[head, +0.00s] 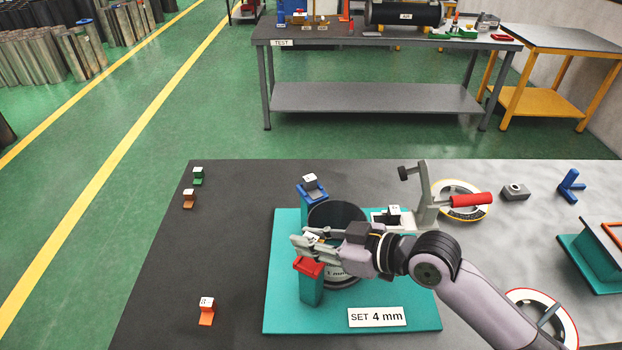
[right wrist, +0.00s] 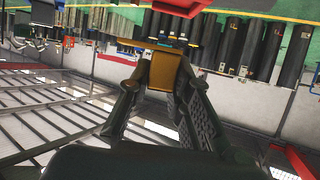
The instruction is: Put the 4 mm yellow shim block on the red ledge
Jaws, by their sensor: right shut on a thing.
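My right gripper (head: 308,243) is shut on the yellow shim block, which is mostly hidden in the head view apart from its white labelled top (head: 312,238). In the right wrist view, the yellow-brown block (right wrist: 170,74) sits between the two fingers. The red ledge (head: 309,267) tops a teal post on the teal base plate (head: 285,310), in front of a dark flanged cylinder (head: 337,212). The gripper and block appear just above or behind the red ledge; I cannot tell whether the block touches it. My left gripper is not in view.
A clamp with a red handle (head: 471,200) is to the right. Green (head: 198,178), brown (head: 189,200) and orange (head: 206,316) blocks lie left. A "SET 4 mm" label (head: 377,317) lies in front.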

